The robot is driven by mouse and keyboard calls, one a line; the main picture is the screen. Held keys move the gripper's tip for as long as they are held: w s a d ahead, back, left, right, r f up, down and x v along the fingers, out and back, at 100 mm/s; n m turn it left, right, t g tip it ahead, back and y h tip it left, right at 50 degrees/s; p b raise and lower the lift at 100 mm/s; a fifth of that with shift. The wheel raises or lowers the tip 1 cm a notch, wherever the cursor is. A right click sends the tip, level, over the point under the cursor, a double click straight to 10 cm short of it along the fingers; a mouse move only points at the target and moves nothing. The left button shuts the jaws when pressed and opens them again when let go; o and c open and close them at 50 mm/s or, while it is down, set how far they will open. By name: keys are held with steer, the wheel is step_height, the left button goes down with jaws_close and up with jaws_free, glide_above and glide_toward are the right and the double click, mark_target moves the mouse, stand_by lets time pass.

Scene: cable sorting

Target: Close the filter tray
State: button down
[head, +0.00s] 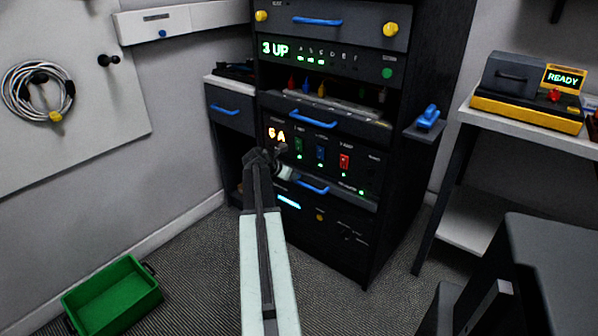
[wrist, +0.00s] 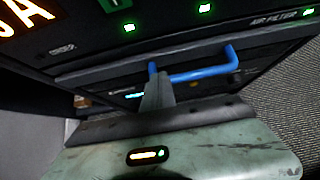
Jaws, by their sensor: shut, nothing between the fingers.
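The filter tray (head: 345,195) is the low drawer in the black rack, under the panel with the orange lit "5 A". It has a blue bar handle (head: 312,187), and its edge appears to stand a little proud of the rack front. In the head view my gripper (head: 284,172) is left of the handle, partly hidden by my arm.
Above are an open drawer (head: 335,122) with a blue handle and the "3 UP" panel (head: 325,59). A green bin (head: 115,295) lies on the floor at left. A side table (head: 520,113) with a yellow-and-black device stands at right. Floor before the rack is clear.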

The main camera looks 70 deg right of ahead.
steer(key=p+v, duration=0.5)
steer(key=v, duration=0.4)
steer(key=shift+a+r, duration=0.2)
steer(key=shift+r, duration=0.15)
